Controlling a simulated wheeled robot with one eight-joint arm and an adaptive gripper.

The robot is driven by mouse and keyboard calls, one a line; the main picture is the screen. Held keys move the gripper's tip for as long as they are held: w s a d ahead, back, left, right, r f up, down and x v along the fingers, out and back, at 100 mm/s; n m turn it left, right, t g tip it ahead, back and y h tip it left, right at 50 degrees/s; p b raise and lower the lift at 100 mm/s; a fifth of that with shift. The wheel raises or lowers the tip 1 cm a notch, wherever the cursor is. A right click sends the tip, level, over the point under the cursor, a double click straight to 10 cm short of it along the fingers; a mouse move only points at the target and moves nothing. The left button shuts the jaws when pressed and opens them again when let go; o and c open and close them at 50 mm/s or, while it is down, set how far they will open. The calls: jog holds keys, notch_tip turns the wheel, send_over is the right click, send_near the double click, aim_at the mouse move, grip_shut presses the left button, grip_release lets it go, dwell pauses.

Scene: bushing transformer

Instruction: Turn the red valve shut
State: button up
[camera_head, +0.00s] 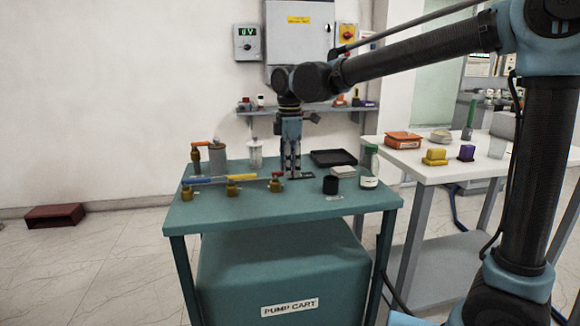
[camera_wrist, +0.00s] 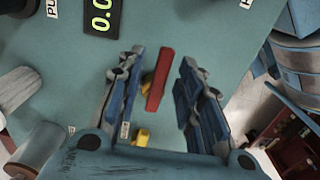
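The red valve has a red handle (camera_wrist: 157,80) that shows in the wrist view between my fingers, with a gap on each side. In the head view the red valve (camera_head: 276,184) is the rightmost of three small brass valves along the front of the teal cart top. Its handle lies roughly in line with the row there. My gripper (camera_head: 291,172) points down just right of and behind it. In the wrist view my gripper (camera_wrist: 158,95) is open and empty. I cannot tell its exact height above the handle.
The yellow-handled valve (camera_head: 232,188) and blue-handled valve (camera_head: 187,191) stand to the left. A digital display (camera_wrist: 103,16) is close by in the wrist view.

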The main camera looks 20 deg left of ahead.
notch_tip(320, 180, up, 12)
dwell(0.7)
jog(key=shift+w+d, duration=0.1)
jog(key=shift+w, duration=0.05)
